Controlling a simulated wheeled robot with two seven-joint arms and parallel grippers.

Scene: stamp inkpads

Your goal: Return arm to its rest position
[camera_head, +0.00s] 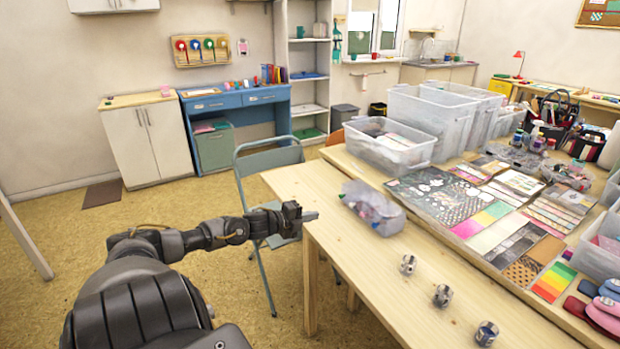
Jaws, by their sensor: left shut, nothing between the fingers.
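My left arm (190,240) comes in from the lower left and stretches toward the left edge of the wooden table (350,285). My left gripper (308,215) is at the arm's end, near the table's left edge, with its fingers pointing right. It is shut and holds nothing. Whether it is over the table or just beside it is hard to tell. My right gripper is not in view.
Small metallic cylinders (442,296) stand in a row nearer the front. A folding chair (268,160) stands behind my gripper. Clear bins (390,146) and paper sheets fill the right side. The floor at left is open.

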